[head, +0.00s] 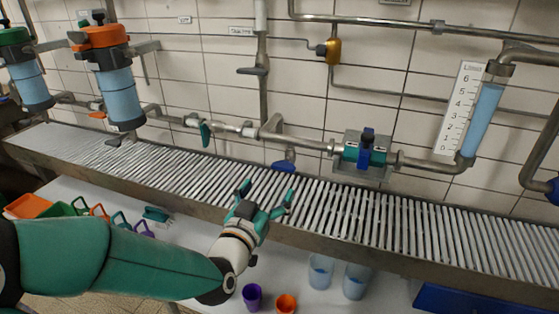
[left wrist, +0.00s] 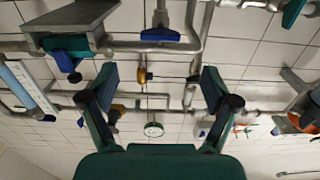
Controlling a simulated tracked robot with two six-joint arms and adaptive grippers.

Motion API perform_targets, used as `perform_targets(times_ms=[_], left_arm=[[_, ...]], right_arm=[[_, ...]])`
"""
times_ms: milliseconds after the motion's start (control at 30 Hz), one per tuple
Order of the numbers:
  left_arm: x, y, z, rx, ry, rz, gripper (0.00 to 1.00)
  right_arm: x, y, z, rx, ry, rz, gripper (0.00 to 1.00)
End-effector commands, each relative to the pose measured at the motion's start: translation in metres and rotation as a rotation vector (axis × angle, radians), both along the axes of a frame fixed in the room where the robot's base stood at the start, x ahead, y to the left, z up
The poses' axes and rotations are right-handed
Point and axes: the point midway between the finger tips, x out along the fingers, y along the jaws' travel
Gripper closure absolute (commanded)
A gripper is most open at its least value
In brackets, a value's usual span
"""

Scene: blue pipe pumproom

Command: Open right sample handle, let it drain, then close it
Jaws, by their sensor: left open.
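A blue lever handle (head: 284,166) hangs on the wall pipe above the slatted rack, just behind my left gripper. It also shows in the left wrist view (left wrist: 160,34), beyond and above the fingertips in the picture. A teal lever handle (head: 205,133) sits further left on the same pipe, and in the left wrist view (left wrist: 293,12) it is at the top right. My left gripper (head: 266,194) is open and empty, with its fingers spread over the front edge of the rack. It appears apart from the blue lever. My right gripper is not in view.
The slatted metal rack (head: 398,224) runs along the wall under the pipes. A blue-and-teal valve (head: 366,150) and a sight tube (head: 481,122) are to the right. A purple cup (head: 252,295), an orange cup (head: 286,303) and two blue beakers (head: 320,271) are below.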

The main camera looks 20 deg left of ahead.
Motion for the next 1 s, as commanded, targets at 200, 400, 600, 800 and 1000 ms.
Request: perform_targets(times_ms=[200,400,600,800,1000], left_arm=[[0.049,-0.002,-0.001,0.000,0.001,0.001,0.12],[0.084,-0.002,-0.001,0.000,0.001,0.001,0.12],[0.101,-0.003,-0.001,0.000,0.001,0.001,0.12],[0.104,-0.003,-0.001,0.000,0.002,0.001,0.12],[0.104,-0.003,-0.001,0.000,0.001,0.001,0.22]], right_arm=[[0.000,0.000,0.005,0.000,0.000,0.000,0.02],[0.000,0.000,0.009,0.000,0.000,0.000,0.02],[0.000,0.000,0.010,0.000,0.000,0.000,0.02],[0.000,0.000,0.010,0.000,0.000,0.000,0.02],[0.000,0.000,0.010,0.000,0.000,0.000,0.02]])
